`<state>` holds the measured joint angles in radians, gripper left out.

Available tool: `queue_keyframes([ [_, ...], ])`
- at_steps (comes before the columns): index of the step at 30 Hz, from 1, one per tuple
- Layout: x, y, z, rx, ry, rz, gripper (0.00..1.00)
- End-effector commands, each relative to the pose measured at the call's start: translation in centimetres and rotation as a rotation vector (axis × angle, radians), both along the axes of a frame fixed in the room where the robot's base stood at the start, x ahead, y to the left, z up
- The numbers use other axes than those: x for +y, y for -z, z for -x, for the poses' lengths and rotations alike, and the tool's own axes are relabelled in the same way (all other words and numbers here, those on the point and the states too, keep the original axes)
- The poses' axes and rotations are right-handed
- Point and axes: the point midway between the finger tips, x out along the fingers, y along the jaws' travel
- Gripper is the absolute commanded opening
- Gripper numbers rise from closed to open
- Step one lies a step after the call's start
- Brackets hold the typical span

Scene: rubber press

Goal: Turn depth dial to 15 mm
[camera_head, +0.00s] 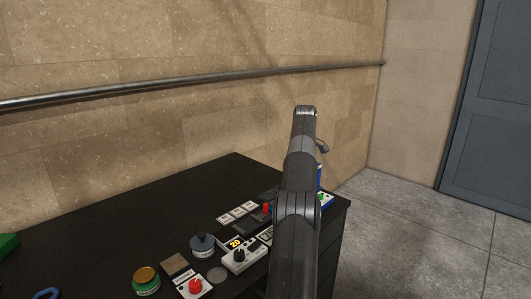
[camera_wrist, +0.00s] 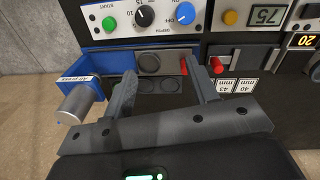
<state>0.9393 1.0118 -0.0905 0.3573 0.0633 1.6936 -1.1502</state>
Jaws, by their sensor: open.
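The depth dial (camera_wrist: 145,16) is a black round knob with a white pointer mark, at the top of the wrist view. It sits on a light panel (camera_wrist: 125,28) with the word DEPTH and numbers around it; I cannot surely read its setting. My gripper (camera_wrist: 161,70) is open and empty, its two fingers apart and pointing up the picture. The dial lies beyond the fingertips, apart from them. In the head view my arm hides my gripper and most of the press; a blue part (camera_head: 320,171) shows beside it.
On the panel, a green START button (camera_wrist: 108,22) and a blue ON/OFF knob (camera_wrist: 185,13) flank the dial. A red lever (camera_wrist: 216,65) stands near the right finger. A metal cylinder (camera_wrist: 79,104) stands left. Several other devices share the black table (camera_head: 90,225).

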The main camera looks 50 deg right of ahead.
Motion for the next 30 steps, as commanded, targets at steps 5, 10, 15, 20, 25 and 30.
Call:
queue_keyframes([
  [5, 2.5, -2.2, -1.7, -0.017, 0.009, 0.01, 0.53],
  [10, 5.0, -4.1, -3.2, -0.034, 0.021, 0.017, 0.53],
  [15, 7.6, -5.9, -4.4, -0.052, 0.031, 0.025, 0.53],
  [20, 10.1, -7.4, -5.2, -0.068, 0.041, 0.029, 0.53],
  [25, 12.3, -8.5, -5.8, -0.082, 0.049, 0.031, 0.53],
  [30, 13.4, -9.0, -6.1, -0.09, 0.055, 0.034, 0.53],
])
